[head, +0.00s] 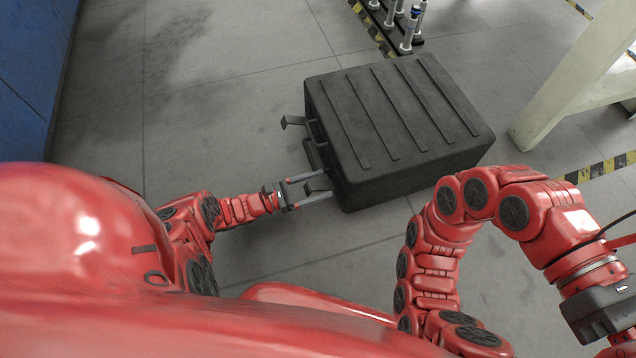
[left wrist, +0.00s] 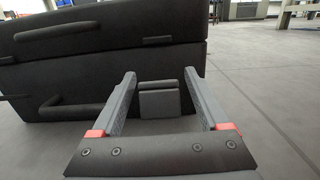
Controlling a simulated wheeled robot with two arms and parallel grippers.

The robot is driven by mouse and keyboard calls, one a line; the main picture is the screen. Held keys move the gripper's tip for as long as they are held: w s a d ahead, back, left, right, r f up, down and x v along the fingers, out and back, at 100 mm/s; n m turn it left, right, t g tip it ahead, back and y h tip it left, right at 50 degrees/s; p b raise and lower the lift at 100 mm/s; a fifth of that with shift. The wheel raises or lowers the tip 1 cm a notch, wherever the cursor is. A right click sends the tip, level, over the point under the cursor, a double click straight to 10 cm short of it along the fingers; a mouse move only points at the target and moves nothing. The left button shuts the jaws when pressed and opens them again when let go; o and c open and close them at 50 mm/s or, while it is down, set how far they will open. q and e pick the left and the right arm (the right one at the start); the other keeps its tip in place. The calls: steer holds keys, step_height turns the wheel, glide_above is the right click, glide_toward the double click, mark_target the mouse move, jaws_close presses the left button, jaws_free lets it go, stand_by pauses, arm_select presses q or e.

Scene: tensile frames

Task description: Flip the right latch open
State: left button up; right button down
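A black ribbed case (head: 395,125) lies on the floor in the head view, with its latch side facing left. The far latch (head: 292,121) sticks out from that side. A carry handle (head: 311,156) is between the two latches; it shows at left in the left wrist view (left wrist: 68,104). My left gripper (head: 318,186) is at the near end of this side. Its fingers are open on either side of the near, right latch (left wrist: 160,102), with gaps beside it. I cannot tell that latch's exact angle. My right gripper (head: 603,312) is far right, its fingertips not visible.
A pale slanted post (head: 575,75) stands right of the case, near yellow-black floor tape (head: 600,168). A rack with metal posts (head: 408,30) is behind the case. A blue panel (head: 30,75) is at far left. The floor left of the case is clear.

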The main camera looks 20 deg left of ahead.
arm_select(q)
steer(key=shift+s+a, duration=0.2)
steer(key=shift+a, duration=0.05)
steer(key=v, duration=0.5)
steer(key=shift+a+p, duration=0.1)
steer(key=shift+p, duration=0.2)
steer(key=b+v, duration=0.2)
steer(key=v, duration=0.8)
steer(key=shift+s+a+f+b, duration=0.15)
steer(key=shift+a+f+b, duration=0.05)
steer(key=shift+a+b, duration=0.15)
steer(key=shift+s+a+r, duration=0.1)
steer(key=shift+s+a, duration=0.2)
arm_select(e)
steer(key=shift+a+f+g+y, duration=0.15)
steer(key=shift+f+g+y, duration=0.35)
steer(key=shift+f+g, duration=0.45)
steer(key=shift+r, duration=0.1)
